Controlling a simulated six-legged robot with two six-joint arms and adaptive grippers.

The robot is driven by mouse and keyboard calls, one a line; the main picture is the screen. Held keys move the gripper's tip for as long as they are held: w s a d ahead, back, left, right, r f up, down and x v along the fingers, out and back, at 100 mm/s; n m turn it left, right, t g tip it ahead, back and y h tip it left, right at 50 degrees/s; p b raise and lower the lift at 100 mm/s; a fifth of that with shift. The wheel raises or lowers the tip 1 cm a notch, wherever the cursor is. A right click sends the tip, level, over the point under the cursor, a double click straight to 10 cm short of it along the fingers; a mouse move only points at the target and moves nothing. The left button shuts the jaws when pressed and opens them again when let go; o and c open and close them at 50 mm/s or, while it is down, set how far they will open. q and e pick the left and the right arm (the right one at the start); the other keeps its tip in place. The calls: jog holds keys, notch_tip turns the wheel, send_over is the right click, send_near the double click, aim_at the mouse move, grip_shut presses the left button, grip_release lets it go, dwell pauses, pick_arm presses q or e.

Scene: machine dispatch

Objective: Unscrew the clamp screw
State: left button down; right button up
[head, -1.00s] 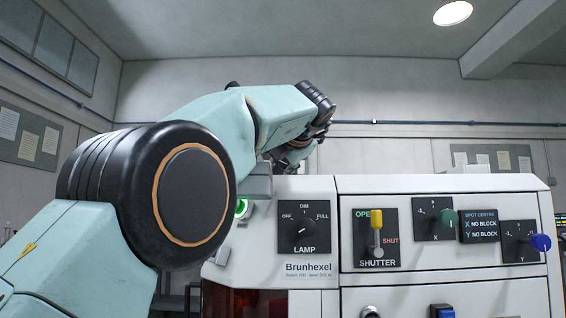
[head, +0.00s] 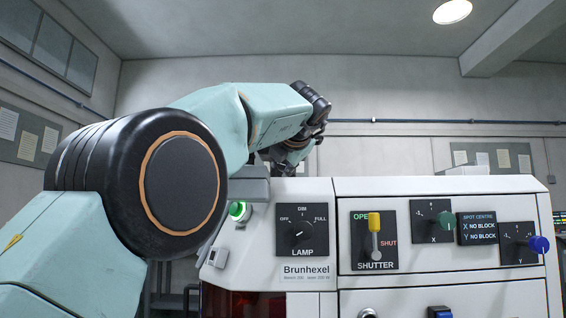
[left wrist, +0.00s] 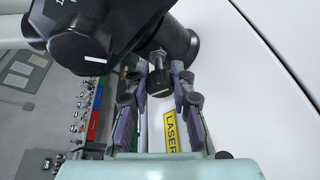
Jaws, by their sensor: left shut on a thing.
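In the left wrist view, the clamp screw (left wrist: 158,78) is a short dark knob sticking out of a black rounded part on top of the white machine. My left gripper (left wrist: 159,97) has its two purple-padded fingers on either side of the knob and is shut on it. In the head view, my left arm reaches up and over the machine's left end; its fingers and the screw are hidden there. My right gripper is in neither current view.
The white machine's front has a lamp dial (head: 298,231), a yellow-tipped shutter lever (head: 375,236), a green knob (head: 446,219) and a blue knob (head: 539,244). A green button (head: 238,210) is close to my left arm. A yellow laser label (left wrist: 171,132) lies below the screw.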

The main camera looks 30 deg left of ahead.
pick_arm(q)
jog(key=shift+n+h+p, duration=0.4)
jog(key=shift+n+p, duration=0.15)
jog(key=shift+n, duration=0.35)
jog(key=shift+n+h+p, duration=0.3)
jog(key=shift+n+h, duration=0.1)
jog(key=shift+n, duration=0.3)
jog(key=shift+f, duration=0.1)
jog(key=c, duration=1.4)
grip_release()
jog(key=shift+w+a, duration=0.1)
jog(key=shift+s+d+r, duration=0.2)
jog(key=shift+s, duration=0.1)
jog(key=v, duration=0.6)
jog(key=shift+s+d, duration=0.2)
jog(key=shift+s, duration=0.2)
jog(key=shift+w+f, duration=0.1)
